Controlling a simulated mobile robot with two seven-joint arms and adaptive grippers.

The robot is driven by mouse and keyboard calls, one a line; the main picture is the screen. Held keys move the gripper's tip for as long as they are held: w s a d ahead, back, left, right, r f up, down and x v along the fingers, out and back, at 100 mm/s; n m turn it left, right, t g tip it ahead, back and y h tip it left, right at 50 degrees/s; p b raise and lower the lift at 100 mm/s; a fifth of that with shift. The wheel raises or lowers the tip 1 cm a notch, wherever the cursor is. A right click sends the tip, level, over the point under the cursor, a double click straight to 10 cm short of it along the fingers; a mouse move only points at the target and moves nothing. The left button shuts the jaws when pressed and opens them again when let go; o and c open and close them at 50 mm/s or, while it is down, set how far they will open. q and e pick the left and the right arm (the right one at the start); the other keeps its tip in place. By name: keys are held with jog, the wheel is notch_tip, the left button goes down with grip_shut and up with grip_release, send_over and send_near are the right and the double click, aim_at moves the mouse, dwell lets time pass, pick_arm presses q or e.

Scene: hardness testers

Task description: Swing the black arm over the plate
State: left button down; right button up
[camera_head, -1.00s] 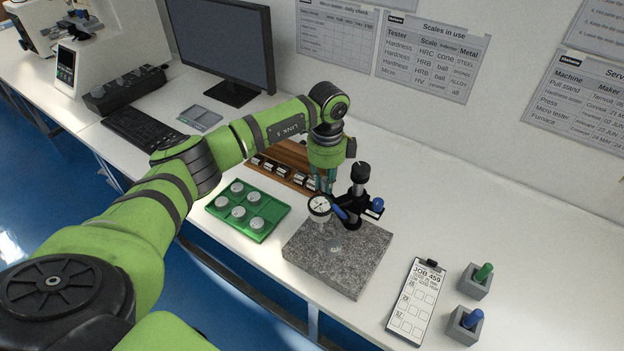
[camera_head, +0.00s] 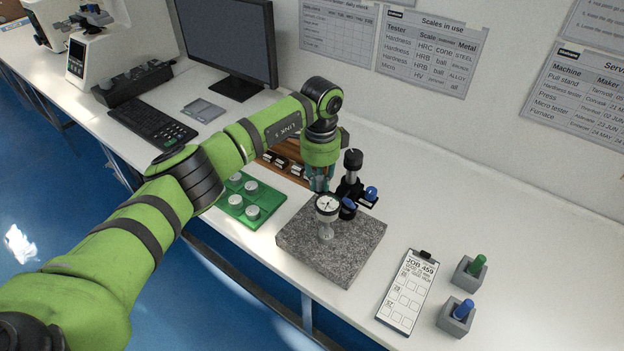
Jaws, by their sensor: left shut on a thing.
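The grey granite plate (camera_head: 318,252) lies on the table with a black post stand (camera_head: 352,165) at its back. The black arm (camera_head: 348,205) reaches from the post, partly hidden behind the round white dial gauge (camera_head: 327,204). The gauge hangs over the plate, with a small pale cylinder (camera_head: 326,230) below it. My left gripper (camera_head: 320,188) points down just behind and left of the gauge. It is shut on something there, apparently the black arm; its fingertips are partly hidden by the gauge. My right gripper is out of view.
A green tray with pale round discs (camera_head: 262,215) lies left of the plate. A wooden rack (camera_head: 285,163) stands behind my gripper. A clipboard (camera_head: 407,290) and two grey holders with green (camera_head: 477,263) and blue (camera_head: 463,308) handles stand right. The table's back right is clear.

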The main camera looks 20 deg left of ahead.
pick_arm(q)
jog(key=shift+d, duration=0.15)
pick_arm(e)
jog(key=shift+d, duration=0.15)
pick_arm(q)
jog(key=c, duration=1.4)
grip_release()
notch_tip(320, 180, up, 12)
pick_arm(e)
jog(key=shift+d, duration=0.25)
pick_arm(q)
jog(key=shift+d, duration=0.1)
